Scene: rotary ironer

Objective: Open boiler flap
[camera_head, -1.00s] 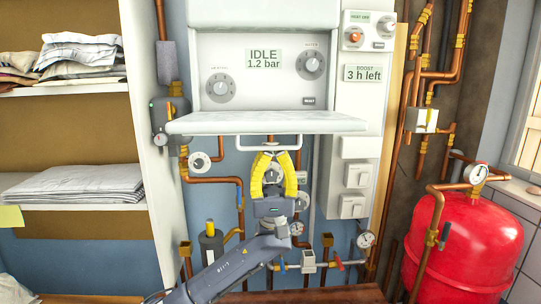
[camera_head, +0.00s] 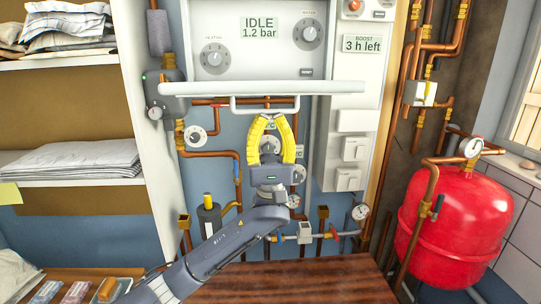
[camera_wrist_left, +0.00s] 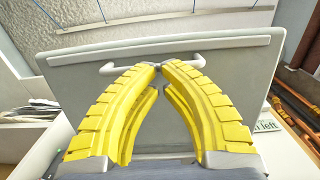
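The boiler flap (camera_head: 262,88) stands out from the front of the white boiler (camera_head: 232,62), seen edge-on in the head view. Its flat grey face (camera_wrist_left: 240,85) fills much of the left wrist view. A white bar handle (camera_head: 240,108) hangs at its front edge; it also shows in the left wrist view (camera_wrist_left: 193,63). My left gripper (camera_head: 271,117) reaches up from below, its yellow fingers converging at the middle of the handle. In the left wrist view the fingertips (camera_wrist_left: 159,67) are closed around the bar, which they partly hide. My right gripper is not in view.
Copper pipes, valves and gauges (camera_head: 361,212) line the wall below the boiler. A red tank (camera_head: 455,215) stands at the right. Shelves with folded cloth (camera_head: 75,165) are at the left. A wooden table top (camera_head: 300,282) is at the bottom.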

